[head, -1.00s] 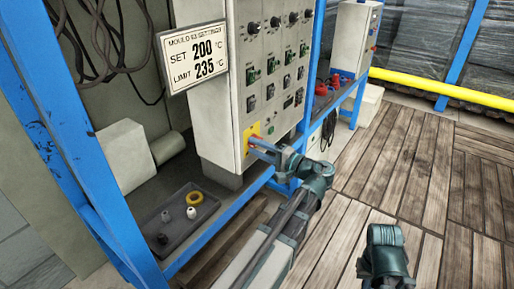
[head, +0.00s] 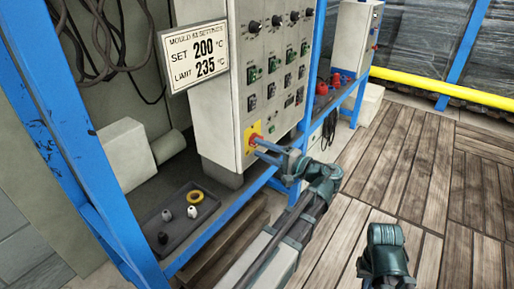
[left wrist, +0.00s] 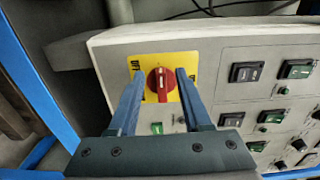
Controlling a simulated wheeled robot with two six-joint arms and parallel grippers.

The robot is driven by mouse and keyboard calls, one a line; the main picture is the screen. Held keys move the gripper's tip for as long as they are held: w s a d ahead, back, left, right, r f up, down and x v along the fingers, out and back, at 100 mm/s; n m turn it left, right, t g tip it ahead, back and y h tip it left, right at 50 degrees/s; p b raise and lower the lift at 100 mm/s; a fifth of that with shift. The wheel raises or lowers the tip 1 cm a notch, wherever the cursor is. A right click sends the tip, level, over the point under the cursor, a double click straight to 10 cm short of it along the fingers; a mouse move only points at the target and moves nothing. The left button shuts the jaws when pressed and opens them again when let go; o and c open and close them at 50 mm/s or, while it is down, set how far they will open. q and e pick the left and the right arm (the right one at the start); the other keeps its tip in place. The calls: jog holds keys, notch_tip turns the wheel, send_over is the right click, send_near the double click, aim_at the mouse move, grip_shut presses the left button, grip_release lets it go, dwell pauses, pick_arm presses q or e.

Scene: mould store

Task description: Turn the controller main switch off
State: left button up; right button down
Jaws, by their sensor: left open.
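The controller (head: 236,85) is a tall pale grey cabinet with rows of switches. Its main switch (head: 257,139) is a red rotary knob on a yellow plate (head: 248,132) near the cabinet's lower corner. My left gripper (head: 257,149) is open in front of the switch. Its fingertips (left wrist: 158,74) are on either side of the knob, with visible gaps. My right gripper is out of view.
A sign (head: 194,56) reading SET 200, LIMIT 235 hangs beside the cabinet. A dark tray (head: 180,228) with a yellow ring and small parts lies on the shelf below. Blue posts (head: 88,165) frame the rack. The wooden floor (head: 420,170) is clear at right.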

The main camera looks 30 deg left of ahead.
pick_arm(q)
jog(key=d, duration=1.1)
jog(key=shift+s+d, duration=0.2)
jog(key=shift+s, duration=0.25)
jog(key=s+f+g+h, duration=0.1)
jog(key=s+f+h, duration=0.2)
jog(key=f+h, duration=0.5)
jog(key=s+f+h, duration=0.3)
jog(key=f+h, duration=0.1)
jog(key=f, duration=0.7)
jog(key=s+d+f+m+h, duration=0.15)
jog(key=s+d, duration=0.25)
jog(key=d, duration=0.5)
jog(key=s+d+f+m+h, duration=0.1)
jog(key=s+d+m+h, duration=0.15)
jog(key=d, duration=0.65)
notch_tip(320, 180, up, 29)
jog(key=n+p, duration=0.1)
jog(key=p, duration=2.8)
jog(key=shift+s+a+h, duration=0.3)
jog(key=shift+h, duration=0.1)
